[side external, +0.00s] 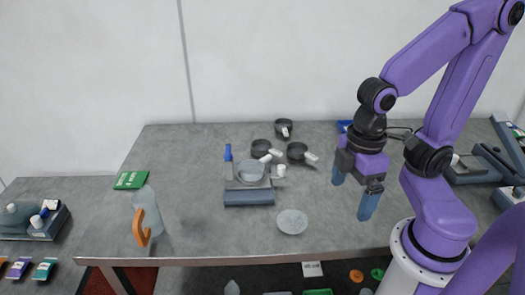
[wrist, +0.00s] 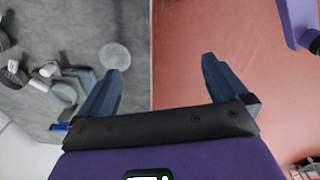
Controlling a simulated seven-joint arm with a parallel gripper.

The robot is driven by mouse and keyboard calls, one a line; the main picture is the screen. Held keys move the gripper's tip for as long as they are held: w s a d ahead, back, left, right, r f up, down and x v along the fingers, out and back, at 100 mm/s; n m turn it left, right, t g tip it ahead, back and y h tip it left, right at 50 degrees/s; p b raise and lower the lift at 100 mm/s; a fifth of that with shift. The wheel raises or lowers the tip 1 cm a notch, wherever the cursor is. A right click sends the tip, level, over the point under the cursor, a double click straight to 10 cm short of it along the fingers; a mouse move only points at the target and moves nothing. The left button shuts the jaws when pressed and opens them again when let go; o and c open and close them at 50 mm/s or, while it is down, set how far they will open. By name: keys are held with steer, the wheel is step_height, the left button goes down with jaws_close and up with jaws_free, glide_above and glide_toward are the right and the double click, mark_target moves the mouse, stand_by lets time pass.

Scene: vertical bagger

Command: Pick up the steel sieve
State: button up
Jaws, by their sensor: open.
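A flat, round, pale grey disc (side external: 292,221) lies on the grey table near its front edge; it may be the steel sieve, but its mesh is too small to make out. It also shows in the wrist view (wrist: 115,56), just beyond the left fingertip. My gripper (side external: 352,198) is open and empty, raised above the table's right part, to the right of the disc. In the wrist view, nothing is between the spread fingers (wrist: 162,72). Several dark round pans with pale handles, one of them here (side external: 262,148), stand farther back.
A grey-blue device (side external: 249,197) holding a pale bowl (side external: 251,170) stands left of the disc. The table (side external: 340,232) is bare between disc and gripper.

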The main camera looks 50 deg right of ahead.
steer(key=w+r+m, duration=0.3)
steer(key=w+m, duration=1.8)
steer(key=w, duration=0.8)
steer(key=m, duration=1.9)
glide_above(264, 143)
steer(key=s+a, duration=0.2)
step_height(264, 143, down, 4)
steer(key=f, duration=1.1)
steer(key=shift+s+a+f, duration=0.1)
steer(key=shift+s+f, duration=0.1)
steer(key=shift+w+a+f, duration=0.1)
steer(key=shift+a+f, duration=0.05)
steer(key=shift+f, duration=1.45)
steer(key=shift+a+f, duration=0.15)
steer(key=shift+f, duration=1.4)
steer(key=shift+c, duration=0.3)
steer(key=c, duration=0.9)
